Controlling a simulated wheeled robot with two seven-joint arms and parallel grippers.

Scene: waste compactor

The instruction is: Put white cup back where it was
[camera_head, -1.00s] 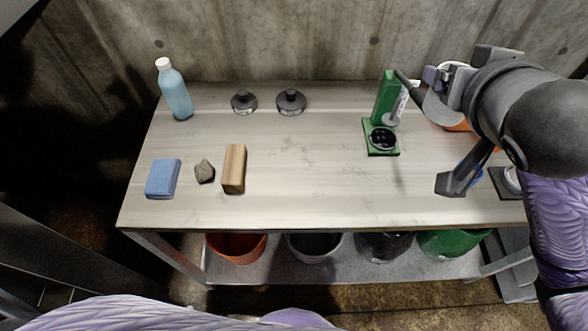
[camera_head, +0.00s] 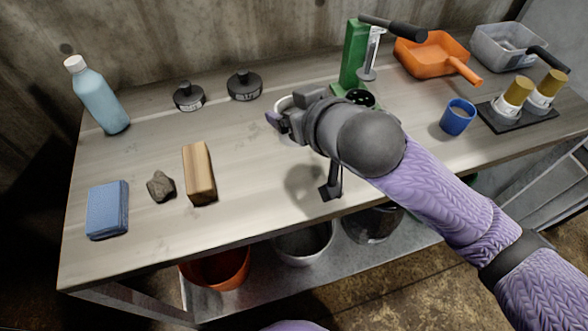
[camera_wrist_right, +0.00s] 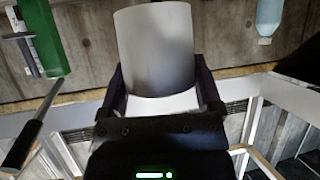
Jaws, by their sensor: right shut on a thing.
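The white cup (camera_wrist_right: 155,50) is between the two fingers of my right gripper (camera_wrist_right: 163,95) in the right wrist view, its wall filling the gap. In the head view my right gripper (camera_head: 284,120) is over the table, left of the green press. Only a sliver of the cup (camera_head: 286,103) shows there; the gripper and wrist hide the rest. The cup seems held above the tabletop, with a shadow on the table below. My left gripper is not in view.
The green press (camera_head: 354,55) with its black lever stands right of the cup. Two dark weights (camera_head: 244,86), a wood block (camera_head: 199,173), a stone (camera_head: 160,186), a blue sponge (camera_head: 107,210) and a bottle (camera_head: 98,98) are to the left. A blue cup (camera_head: 457,118) and orange dustpan (camera_head: 432,54) are right.

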